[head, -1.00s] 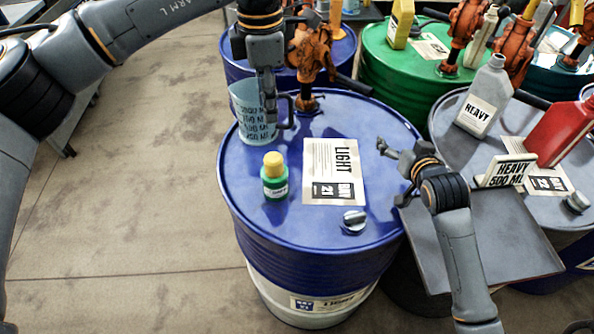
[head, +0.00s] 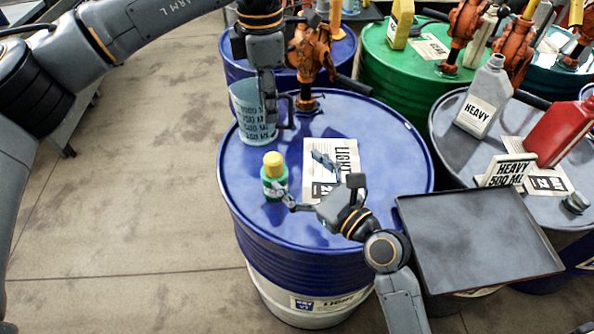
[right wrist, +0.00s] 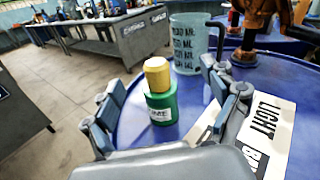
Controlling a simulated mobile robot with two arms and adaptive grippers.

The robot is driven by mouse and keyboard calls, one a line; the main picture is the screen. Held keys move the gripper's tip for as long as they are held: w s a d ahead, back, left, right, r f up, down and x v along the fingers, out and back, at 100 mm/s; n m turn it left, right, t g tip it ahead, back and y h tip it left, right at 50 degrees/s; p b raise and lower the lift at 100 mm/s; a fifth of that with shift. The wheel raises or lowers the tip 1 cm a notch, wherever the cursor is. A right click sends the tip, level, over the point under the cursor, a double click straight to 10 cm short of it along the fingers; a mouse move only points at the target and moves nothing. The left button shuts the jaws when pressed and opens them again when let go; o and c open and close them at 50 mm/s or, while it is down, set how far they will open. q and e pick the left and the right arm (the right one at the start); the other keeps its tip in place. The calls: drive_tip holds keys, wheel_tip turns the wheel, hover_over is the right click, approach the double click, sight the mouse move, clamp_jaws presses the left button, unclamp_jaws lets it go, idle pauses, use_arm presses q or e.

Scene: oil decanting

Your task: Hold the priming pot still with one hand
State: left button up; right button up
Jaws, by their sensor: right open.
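The priming pot (head: 274,178) is a small green bottle with a yellow cap, upright on the blue drum's lid (head: 240,200). In the right wrist view the pot (right wrist: 160,100) stands ahead, between the lines of the spread fingers. My right gripper (head: 304,180) is open and low over the lid; one fingertip is close to the pot's right side, and I cannot tell whether it touches. The clear measuring jug (head: 252,112) stands behind the pot. My left gripper (head: 270,110) points down at the jug's handle side; its fingertips overlap the jug and their closure is unclear.
A LIGHT card (head: 345,158) lies on the lid, partly under my right gripper. An orange pump (head: 312,60) rises behind it. A grey tray (head: 480,240) is at the right, by the HEAVY sign (head: 507,170) and HEAVY bottle (head: 484,97). The lid's front left is clear.

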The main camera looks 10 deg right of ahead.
drive_tip(key=m, duration=0.2)
approach(283, 183)
drive_tip(key=shift+y, duration=0.3)
drive_tip(key=x, duration=0.5)
drive_tip(key=shift+w+f, duration=0.2)
drive_tip(key=shift+f, duration=0.15)
drive_tip(key=x, duration=0.7)
drive_tip(key=shift+w+r, duration=0.15)
drive_tip(key=shift+w, duration=0.1)
drive_tip(key=c, duration=1.6)
drive_tip(key=shift+o, duration=0.2)
